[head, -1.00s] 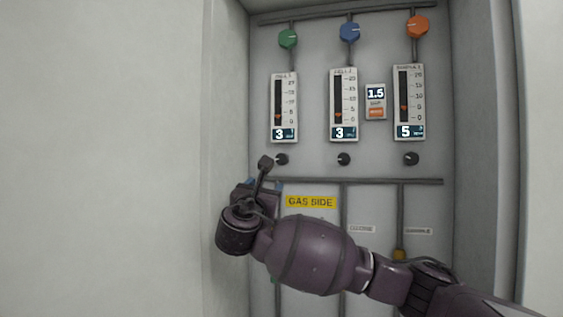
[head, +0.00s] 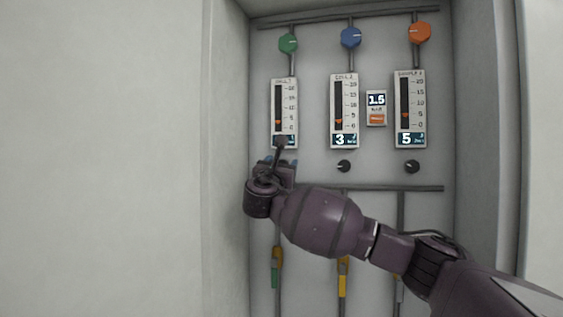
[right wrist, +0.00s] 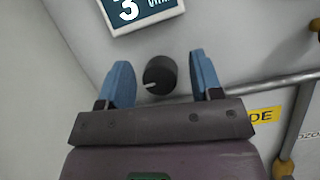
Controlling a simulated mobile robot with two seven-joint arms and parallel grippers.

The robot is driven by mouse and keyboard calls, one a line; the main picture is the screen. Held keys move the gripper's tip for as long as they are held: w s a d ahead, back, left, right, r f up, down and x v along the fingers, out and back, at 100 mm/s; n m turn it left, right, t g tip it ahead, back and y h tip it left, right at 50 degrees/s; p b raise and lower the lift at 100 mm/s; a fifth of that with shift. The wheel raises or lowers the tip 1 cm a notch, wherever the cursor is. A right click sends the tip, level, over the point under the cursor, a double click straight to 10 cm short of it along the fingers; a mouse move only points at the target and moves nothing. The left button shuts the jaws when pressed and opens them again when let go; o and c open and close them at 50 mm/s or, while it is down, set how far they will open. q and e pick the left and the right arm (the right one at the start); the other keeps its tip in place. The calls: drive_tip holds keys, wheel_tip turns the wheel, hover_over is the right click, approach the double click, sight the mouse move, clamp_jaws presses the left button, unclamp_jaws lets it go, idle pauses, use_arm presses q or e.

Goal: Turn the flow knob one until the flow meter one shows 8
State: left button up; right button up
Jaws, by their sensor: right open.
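Flow meter one (head: 284,100) is the leftmost white gauge, with an orange marker low on its scale. Its digital display is mostly hidden by my right gripper in the head view; in the right wrist view the display (right wrist: 128,10) reads 3. Flow knob one (right wrist: 160,75), a black round knob with a white line, sits below that display. My right gripper (right wrist: 162,82) is open, with one blue finger on each side of the knob and a gap to each. In the head view the right gripper (head: 280,158) covers this knob. My left gripper is out of view.
Two more meters (head: 344,112) (head: 410,109) read 3 and 5, with black knobs (head: 344,166) (head: 412,167) below. A small 1.5 display (head: 376,108) hangs between them. A horizontal pipe (head: 400,188) runs beneath. A cabinet side wall (head: 229,120) stands close on the left.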

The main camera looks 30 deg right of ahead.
drive_tip(key=shift+w+d+r, duration=0.1)
drive_tip(key=shift+w+d, duration=0.1)
drive_tip(key=shift+c, duration=0.2)
drive_tip(key=c, duration=0.8)
drive_tip(key=shift+c, duration=0.2)
